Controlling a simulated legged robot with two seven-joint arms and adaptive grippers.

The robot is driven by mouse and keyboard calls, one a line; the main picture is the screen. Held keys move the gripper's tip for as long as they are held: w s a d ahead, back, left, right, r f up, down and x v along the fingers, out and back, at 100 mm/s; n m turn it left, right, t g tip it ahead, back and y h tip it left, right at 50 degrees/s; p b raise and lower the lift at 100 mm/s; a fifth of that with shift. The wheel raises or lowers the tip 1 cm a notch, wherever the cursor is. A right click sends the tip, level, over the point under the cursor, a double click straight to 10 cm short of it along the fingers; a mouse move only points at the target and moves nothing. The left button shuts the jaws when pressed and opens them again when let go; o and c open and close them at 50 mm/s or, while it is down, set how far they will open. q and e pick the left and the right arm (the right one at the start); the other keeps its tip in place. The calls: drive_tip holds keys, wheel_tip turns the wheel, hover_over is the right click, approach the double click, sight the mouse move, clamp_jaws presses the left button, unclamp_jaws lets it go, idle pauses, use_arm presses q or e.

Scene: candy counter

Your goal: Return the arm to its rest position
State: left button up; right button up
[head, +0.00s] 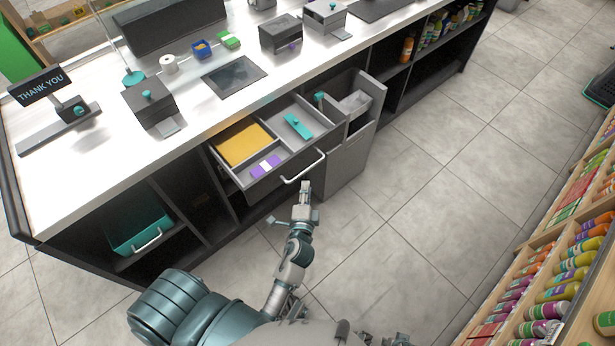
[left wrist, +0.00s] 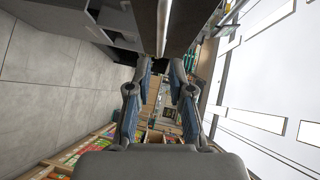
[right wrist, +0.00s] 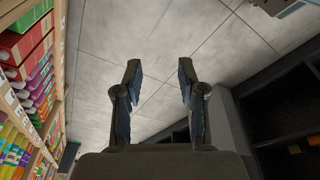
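My left gripper (head: 305,186) comes in low in front of the counter, just below the handle (head: 304,167) of an open drawer (head: 285,183). In the left wrist view its two fingers (left wrist: 162,65) are apart with nothing held between them, and a pale bar, likely the drawer handle (left wrist: 163,22), lies just beyond the tips. I cannot tell whether they touch it. My right gripper (right wrist: 158,70) is open and empty over the floor in the right wrist view; it does not show clearly in the head view.
The pulled-out drawer holds a yellow item (head: 243,145), a purple item (head: 266,166) and a teal item (head: 298,126). A taller grey pull-out unit (head: 350,163) stands beside it. Stocked shelves (head: 560,270) line the right. Tiled floor (head: 430,215) between is clear.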

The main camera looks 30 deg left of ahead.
use_arm(q)
drive_tip(key=shift+v, duration=1)
drive_tip(key=s+d+f+n+g+h+p, duration=0.2)
drive_tip(key=s+f+g+h, duration=0.15)
drive_tip(key=f, duration=0.95)
drive_tip(key=s+a+f+n+g+h+p, duration=0.1)
drive_tip(key=s+f+n+g, duration=0.6)
drive_tip(key=s+f, duration=1.5)
drive_tip(key=s+g+h+p, duration=0.1)
drive_tip(key=s+g+h, duration=0.1)
drive_tip(key=g, duration=0.1)
drive_tip(key=shift+s+f+n, duration=0.2)
drive_tip(key=shift+f+n, duration=0.05)
drive_tip(key=shift+n, duration=0.15)
use_arm(e)
drive_tip(key=s+f, duration=0.4)
drive_tip(key=f, duration=0.6)
drive_tip(key=shift+s+d+f, duration=0.15)
drive_tip(key=shift+d+f, duration=0.1)
drive_tip(key=shift+g, duration=0.3)
use_arm(q)
drive_tip(key=shift+a, duration=0.15)
